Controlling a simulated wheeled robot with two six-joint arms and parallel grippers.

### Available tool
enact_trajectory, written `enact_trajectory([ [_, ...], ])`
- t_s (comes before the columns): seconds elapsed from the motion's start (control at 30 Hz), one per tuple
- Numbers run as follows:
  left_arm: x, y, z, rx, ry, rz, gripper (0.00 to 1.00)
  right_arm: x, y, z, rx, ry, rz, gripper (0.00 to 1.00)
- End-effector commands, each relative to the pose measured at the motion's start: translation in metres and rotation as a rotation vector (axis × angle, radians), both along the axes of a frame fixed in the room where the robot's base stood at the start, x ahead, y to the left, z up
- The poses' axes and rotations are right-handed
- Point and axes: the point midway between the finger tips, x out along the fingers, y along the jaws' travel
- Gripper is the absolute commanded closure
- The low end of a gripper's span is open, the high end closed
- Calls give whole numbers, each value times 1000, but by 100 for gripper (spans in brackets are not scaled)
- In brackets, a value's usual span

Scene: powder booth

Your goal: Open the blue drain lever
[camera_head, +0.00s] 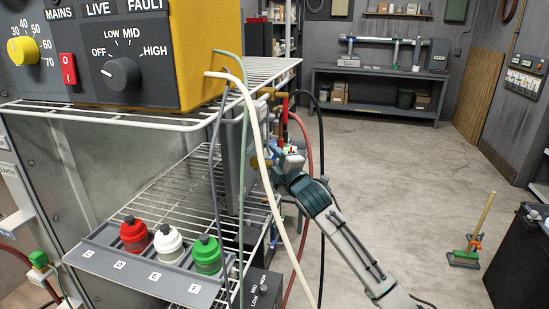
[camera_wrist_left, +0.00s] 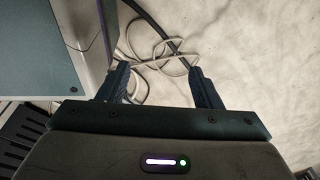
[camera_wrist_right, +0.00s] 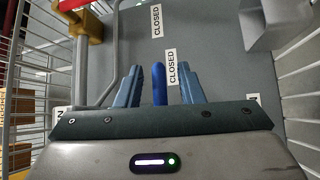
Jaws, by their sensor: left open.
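In the right wrist view the blue drain lever (camera_wrist_right: 159,84) stands between the two fingers of my right gripper (camera_wrist_right: 160,88). The fingers are apart, with a gap on each side of the lever. A grey panel (camera_wrist_right: 205,50) behind it carries two white CLOSED labels (camera_wrist_right: 171,67). In the head view my right gripper (camera_head: 287,161) is beside the wire rack, partly behind hanging hoses; the blue lever cannot be made out clearly there. My left gripper (camera_wrist_left: 160,85) is open and empty above the floor in the left wrist view.
A yellow and red fitting (camera_wrist_right: 88,22) and a pipe are left of the lever. Pale and green hoses (camera_head: 242,125) hang before the rack (camera_head: 205,165). Red, white and green bottles (camera_head: 168,243) stand on its lower shelf. Cables (camera_wrist_left: 155,60) lie below my left gripper.

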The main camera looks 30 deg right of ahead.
Motion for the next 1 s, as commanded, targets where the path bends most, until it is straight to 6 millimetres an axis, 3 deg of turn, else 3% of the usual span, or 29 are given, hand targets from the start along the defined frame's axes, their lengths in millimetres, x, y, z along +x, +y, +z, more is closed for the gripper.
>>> enact_trajectory([
  [0.07,0,0,0,0,0,0,41,0,0,0,0,0,0,70],
  [0.2,0,0,0,0,0,0,41,0,0,0,0,0,0,97],
  [0.23,0,0,0,0,0,0,41,0,0,0,0,0,0,100],
  [0.57,-2,0,1,-1,-4,1,41,0,0,0,8,8,0,100],
  [1.0,-77,6,-24,0,23,9,41,0,0,-1,87,77,-1,100],
])
